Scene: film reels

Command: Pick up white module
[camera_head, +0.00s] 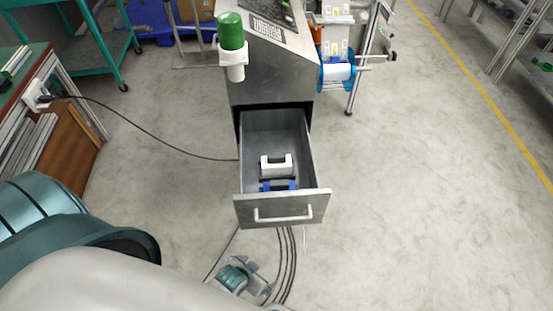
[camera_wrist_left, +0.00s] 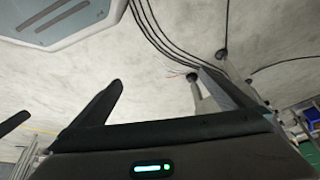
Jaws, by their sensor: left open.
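The white module (camera_head: 276,166) lies in the open drawer (camera_head: 307,152) of the metal cabinet in the head view. It is a small white block with a notch in its near side. A blue module (camera_head: 279,185) lies just in front of it, close to the drawer front. My left gripper (camera_head: 262,274) is low in the head view, below the drawer front and apart from both modules. In the left wrist view its dark fingers (camera_wrist_left: 158,78) stand apart with nothing between them. Neither module shows in that view. My right gripper is in neither view.
The drawer front with its handle (camera_head: 283,215) stands between my left gripper and the modules. A green-topped lamp (camera_head: 231,32) juts from the cabinet (camera_head: 267,72). Black cables (camera_head: 286,262) run on the floor near my gripper.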

